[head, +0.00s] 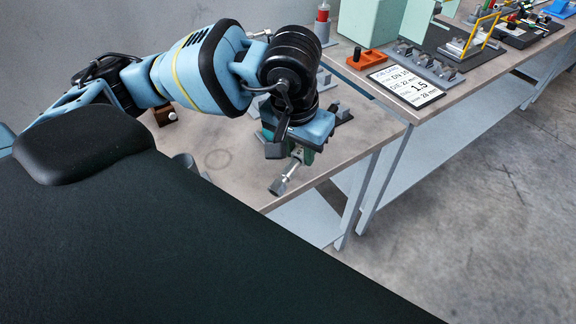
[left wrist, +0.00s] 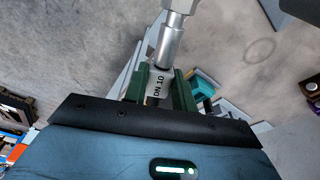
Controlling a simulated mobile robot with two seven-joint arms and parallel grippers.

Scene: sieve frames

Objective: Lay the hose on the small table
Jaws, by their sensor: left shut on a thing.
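My left gripper (head: 297,158) is shut on a short silver metal piece (head: 281,185), which I take to be the hose or its end fitting. In the left wrist view the green fingers (left wrist: 160,88) grip its body, marked "DN 10" (left wrist: 158,84), and its silver tube (left wrist: 171,42) sticks out beyond them. In the head view the piece hangs tilted by the front edge of the nearer table (head: 372,126), apparently the small one. The gap below it is hard to judge. The wrist and my arm hide part of this table. My right gripper is not in view.
The nearer tabletop has a dark ring mark (head: 217,159) and a small brown block (head: 165,114). A longer workbench adjoins at right, with a printed card (head: 405,86), an orange block (head: 367,59), grey holders (head: 428,66) and a pale green box (head: 371,22). Floor at right is clear.

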